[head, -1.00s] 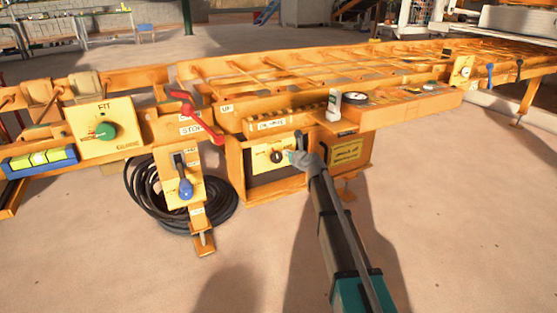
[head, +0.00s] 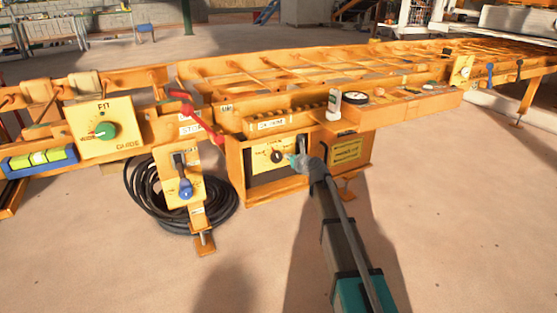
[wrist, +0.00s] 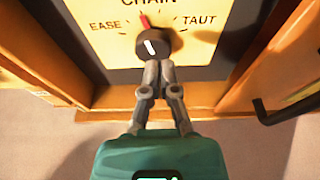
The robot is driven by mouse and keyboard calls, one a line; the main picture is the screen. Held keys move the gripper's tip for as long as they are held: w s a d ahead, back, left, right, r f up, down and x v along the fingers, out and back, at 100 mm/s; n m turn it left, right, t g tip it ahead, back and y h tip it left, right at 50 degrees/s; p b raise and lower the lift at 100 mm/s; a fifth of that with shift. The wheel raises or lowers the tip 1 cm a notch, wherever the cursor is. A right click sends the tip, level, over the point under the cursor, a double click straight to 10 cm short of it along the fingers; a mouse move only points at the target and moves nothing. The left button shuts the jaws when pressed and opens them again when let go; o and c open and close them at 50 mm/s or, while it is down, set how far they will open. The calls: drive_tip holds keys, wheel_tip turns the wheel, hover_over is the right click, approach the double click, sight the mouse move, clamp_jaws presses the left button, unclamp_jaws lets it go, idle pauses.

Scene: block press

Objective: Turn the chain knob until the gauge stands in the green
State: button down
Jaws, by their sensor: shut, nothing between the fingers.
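The chain knob (wrist: 153,42) is a black round knob with a white mark, on a yellow plate (wrist: 100,45) lettered CHAIN, EASE and TAUT. A red pointer (wrist: 143,20) shows just above it, slightly left of centre. In the head view the knob (head: 277,156) sits under the orange conveyor frame. My gripper (wrist: 160,68) is shut and empty, its fingertips at the knob's lower edge; I cannot tell whether they touch it. In the head view my gripper (head: 296,161) is just right of the knob.
A black handle (wrist: 290,103) is at the right of the wrist view. A red lever (head: 205,120), a blue-knobbed lever (head: 185,187) and a green FIT knob (head: 105,131) are to the left. A coiled black hose (head: 143,195) lies on the floor. The floor in front is clear.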

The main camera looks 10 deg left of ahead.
drive_tip(key=shift+s+a+f, duration=0.15)
drive_tip(key=shift+s+a, duration=0.3)
drive_tip(key=shift+s, duration=0.1)
drive_tip(key=shift+s+a+f, duration=0.15)
drive_tip(key=shift+s+a, duration=0.3)
drive_tip(key=shift+s, duration=0.1)
drive_tip(key=shift+w, duration=0.1)
drive_tip(key=shift+w+a, duration=0.65)
drive_tip(key=shift+w, duration=0.3)
drive_tip(key=shift+w+a, duration=0.65)
drive_tip(key=shift+w, duration=0.25)
drive_tip(key=shift+w+a, duration=0.65)
drive_tip(key=shift+w, duration=0.3)
drive_tip(key=shift+w+d+r, duration=0.15)
drive_tip(key=shift+w+d, duration=0.3)
drive_tip(key=shift+d, duration=0.2)
drive_tip(key=shift+w+d, duration=0.45)
drive_tip(key=shift+d, duration=0.2)
drive_tip(key=shift+d+r, duration=0.15)
drive_tip(key=shift+r, duration=0.1)
drive_tip(key=shift+s+d, duration=0.55)
drive_tip(key=shift+s, duration=0.25)
drive_tip(key=shift+s+d, duration=0.6)
drive_tip(key=shift+s, duration=0.2)
drive_tip(key=shift+s+d, duration=0.55)
drive_tip(key=shift+s, duration=0.25)
